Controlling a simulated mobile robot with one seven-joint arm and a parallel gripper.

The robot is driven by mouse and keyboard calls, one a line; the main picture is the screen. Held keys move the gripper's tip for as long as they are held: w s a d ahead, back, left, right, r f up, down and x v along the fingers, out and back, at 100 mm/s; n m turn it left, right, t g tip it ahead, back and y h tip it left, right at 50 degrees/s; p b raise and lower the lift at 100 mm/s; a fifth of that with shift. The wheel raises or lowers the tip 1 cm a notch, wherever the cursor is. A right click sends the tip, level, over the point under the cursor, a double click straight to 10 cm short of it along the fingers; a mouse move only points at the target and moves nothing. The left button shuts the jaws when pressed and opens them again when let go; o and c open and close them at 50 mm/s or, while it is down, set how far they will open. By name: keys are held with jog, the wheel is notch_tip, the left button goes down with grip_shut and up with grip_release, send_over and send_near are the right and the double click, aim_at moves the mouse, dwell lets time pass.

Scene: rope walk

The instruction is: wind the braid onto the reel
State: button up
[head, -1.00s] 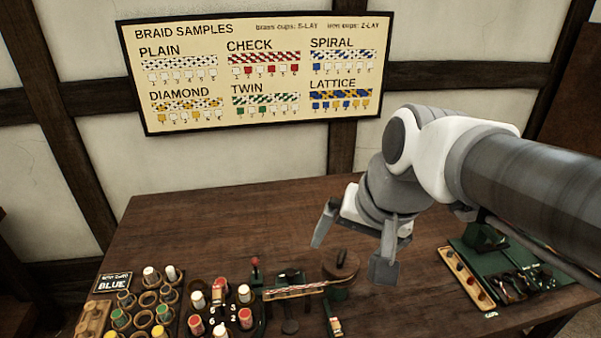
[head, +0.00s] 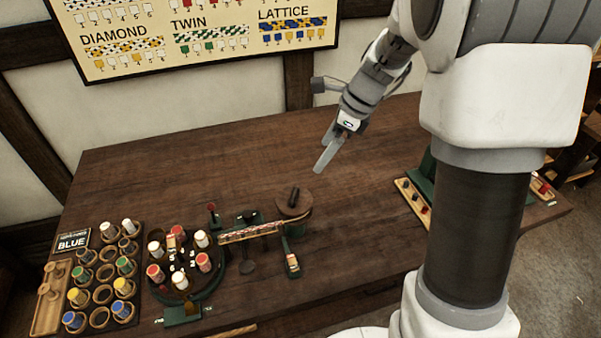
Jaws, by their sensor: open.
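The reel (head: 301,211) is a round wooden drum with a dark upright handle, standing on the table at the centre. The red-and-white braid (head: 247,233) runs in a nearly straight line from the round braiding stand (head: 213,282) toward the reel. Whether its end is fixed to the reel is too small to tell. Red and white bobbins stand in a ring on the stand. My gripper (head: 318,125) is open and empty, above the table behind and to the right of the reel, apart from it.
At left, a dark tray (head: 90,303) holds several cups with coloured bobbins, beside a BLUE sign (head: 73,241) and a small wooden rack (head: 48,308). A green-and-wood tool board (head: 412,203) sits at right, partly behind my arm. The table (head: 170,165) is clear behind the reel.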

aim_at(294, 195)
jog(key=b+x, duration=0.1)
jog(key=x, duration=1.6)
jog(key=shift+f, duration=0.1)
jog(key=shift+c, duration=0.3)
jog(key=c, duration=1.2)
